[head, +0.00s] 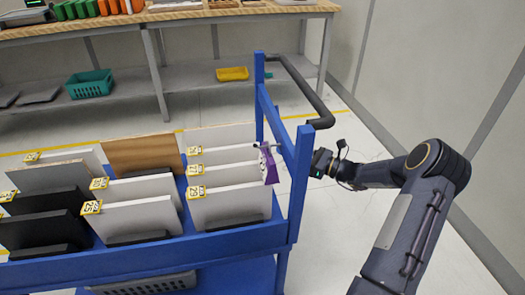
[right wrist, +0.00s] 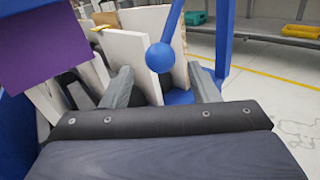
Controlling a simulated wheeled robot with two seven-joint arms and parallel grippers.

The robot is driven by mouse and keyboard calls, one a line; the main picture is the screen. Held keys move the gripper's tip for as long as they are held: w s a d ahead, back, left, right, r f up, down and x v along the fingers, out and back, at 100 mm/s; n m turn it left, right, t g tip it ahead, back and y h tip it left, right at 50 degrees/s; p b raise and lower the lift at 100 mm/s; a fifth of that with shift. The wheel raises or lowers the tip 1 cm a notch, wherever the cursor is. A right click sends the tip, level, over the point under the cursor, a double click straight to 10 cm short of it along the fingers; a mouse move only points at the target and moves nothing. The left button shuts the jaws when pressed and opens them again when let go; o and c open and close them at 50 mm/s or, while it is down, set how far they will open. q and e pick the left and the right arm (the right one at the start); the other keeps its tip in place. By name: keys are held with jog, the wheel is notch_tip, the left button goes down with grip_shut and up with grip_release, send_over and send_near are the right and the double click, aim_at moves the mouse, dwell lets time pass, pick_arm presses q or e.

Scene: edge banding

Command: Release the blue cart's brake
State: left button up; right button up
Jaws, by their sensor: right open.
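The blue cart (head: 150,255) carries upright panels in rows and fills the left and middle of the head view. In the right wrist view a blue lever with a round ball knob (right wrist: 160,57) stands between the two grey fingers of my right gripper (right wrist: 163,88). The fingers are apart, with visible space on both sides of the knob. In the head view my right arm reaches in from the right to the cart's right corner post (head: 300,185), which partly hides the gripper. A purple tag (head: 268,165) hangs near that post. My left gripper is not in view.
The cart's dark push handle (head: 305,90) sticks out at its far right. A workbench (head: 200,15) with a green basket (head: 89,84) and yellow bin (head: 232,73) stands behind. A wall (head: 430,70) bounds the right; the floor between is clear.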

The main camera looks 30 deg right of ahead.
jog(key=x, duration=0.7)
jog(key=shift+w+b, duration=0.2)
jog(key=shift+b, duration=0.2)
jog(key=shift+a, duration=0.15)
jog(key=shift+f, duration=0.1)
grip_shut()
